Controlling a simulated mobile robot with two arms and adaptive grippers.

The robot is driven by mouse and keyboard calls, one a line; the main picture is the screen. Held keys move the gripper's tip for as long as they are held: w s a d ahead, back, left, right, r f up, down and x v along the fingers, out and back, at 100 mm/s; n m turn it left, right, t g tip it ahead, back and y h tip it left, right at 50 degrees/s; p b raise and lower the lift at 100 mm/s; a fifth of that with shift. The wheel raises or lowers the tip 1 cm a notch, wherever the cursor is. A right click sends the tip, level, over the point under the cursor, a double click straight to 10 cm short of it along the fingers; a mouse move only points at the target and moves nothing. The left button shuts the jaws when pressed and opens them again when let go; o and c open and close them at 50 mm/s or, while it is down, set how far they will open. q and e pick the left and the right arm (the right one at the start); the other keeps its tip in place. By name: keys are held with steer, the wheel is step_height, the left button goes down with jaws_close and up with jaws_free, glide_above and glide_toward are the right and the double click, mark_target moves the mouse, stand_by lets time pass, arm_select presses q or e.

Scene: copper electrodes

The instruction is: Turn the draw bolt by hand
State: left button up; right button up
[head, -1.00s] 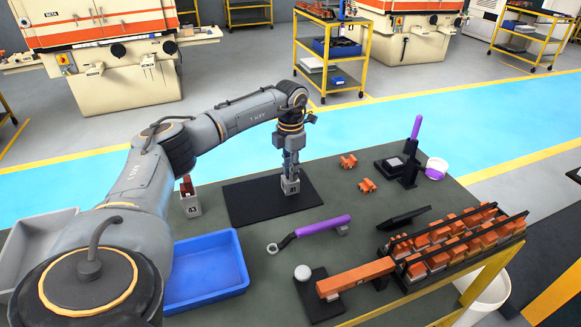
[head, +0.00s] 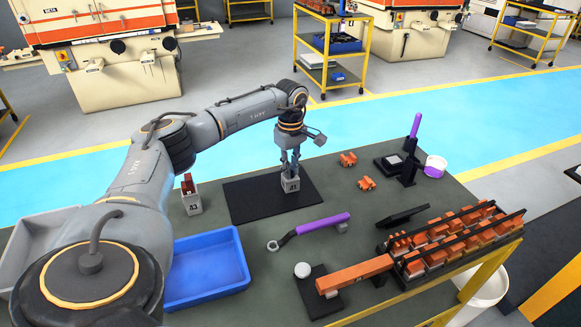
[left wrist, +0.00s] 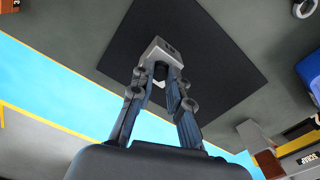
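A small grey block (head: 290,186) with a black-lettered label stands upright on a black mat (head: 240,207). In the left wrist view the block (left wrist: 158,50) shows just beyond my fingertips. My left gripper (head: 290,173) points down over the block's top. The left wrist view shows its two fingers (left wrist: 158,78) leaning in towards each other at the block, with a dark gap and a small pale part between them. The draw bolt cannot be made out; the fingers cover that spot. Whether they grip it is unclear. My right gripper is not in view.
A second labelled block (head: 191,203) with a red-brown piece stands to the left. A blue tray (head: 245,262), a purple-handled wrench (head: 318,225) and a rack of copper electrodes (head: 410,274) lie nearer. Two copper pieces (head: 347,159) lie to the right of the mat.

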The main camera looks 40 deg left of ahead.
arm_select(q)
steer(key=o, duration=0.4)
step_height(320, 180, up, 6)
steer(key=p, duration=0.5)
steer(key=shift+r, duration=0.1)
steer(key=shift+r, duration=0.15)
step_height(320, 180, up, 12)
steer(key=shift+f, duration=0.2)
